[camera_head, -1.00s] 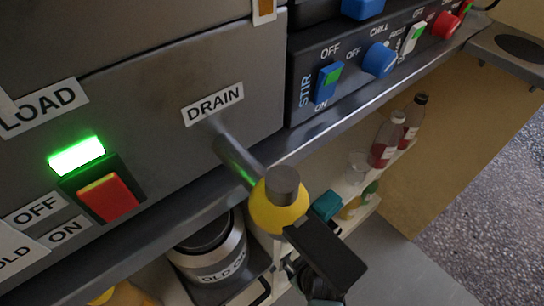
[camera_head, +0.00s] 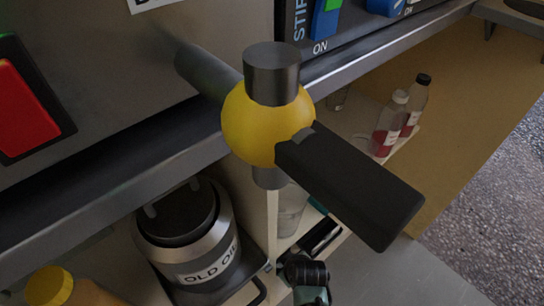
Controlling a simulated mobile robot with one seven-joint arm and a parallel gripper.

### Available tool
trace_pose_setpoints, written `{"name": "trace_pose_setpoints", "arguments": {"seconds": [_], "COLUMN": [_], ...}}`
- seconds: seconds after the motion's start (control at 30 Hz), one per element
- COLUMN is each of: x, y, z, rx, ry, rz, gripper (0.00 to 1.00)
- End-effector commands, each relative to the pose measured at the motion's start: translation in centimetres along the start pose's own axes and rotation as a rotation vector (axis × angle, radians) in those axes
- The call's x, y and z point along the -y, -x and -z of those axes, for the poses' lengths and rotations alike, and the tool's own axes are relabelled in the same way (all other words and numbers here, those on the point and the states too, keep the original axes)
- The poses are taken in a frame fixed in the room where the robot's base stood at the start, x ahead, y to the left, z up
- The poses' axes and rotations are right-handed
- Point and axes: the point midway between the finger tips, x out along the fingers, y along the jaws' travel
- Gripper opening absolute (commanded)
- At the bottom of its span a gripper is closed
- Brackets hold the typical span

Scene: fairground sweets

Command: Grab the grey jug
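A grey metal vessel (camera_head: 212,262) with a black top and an "OLD OIL" label stands in the lower left, below the counter edge. I cannot tell whether it is the grey jug. A pale, see-through vessel (camera_head: 290,212) shows partly behind the drain valve, and its shape is mostly hidden. No other grey jug is clear in the head view. My gripper is not recognisable in the picture.
A yellow drain valve (camera_head: 258,125) with a black lever (camera_head: 350,187) juts out over the shelf. A yellow-capped bottle (camera_head: 60,288) is at lower left. A dark-topped object (camera_head: 305,268) is at bottom centre. Red-labelled bottles (camera_head: 388,130) stand behind. Floor (camera_head: 490,200) shows at right.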

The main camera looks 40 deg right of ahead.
Motion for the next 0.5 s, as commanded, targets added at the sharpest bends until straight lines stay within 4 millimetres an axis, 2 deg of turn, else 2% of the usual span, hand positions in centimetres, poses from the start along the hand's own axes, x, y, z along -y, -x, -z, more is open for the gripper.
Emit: {"name": "trace_pose_setpoints", "arguments": {"seconds": [0.23,0.27,0.5], "x": [-0.02,-0.02,-0.01], "y": [-0.20,-0.19,-0.19], "z": [0.03,0.03,0.02], "rx": [0.000,0.000,0.000], "ry": [0.000,0.000,0.000], "rz": [0.000,0.000,0.000], "gripper": [0.55,0.51,0.08]}}
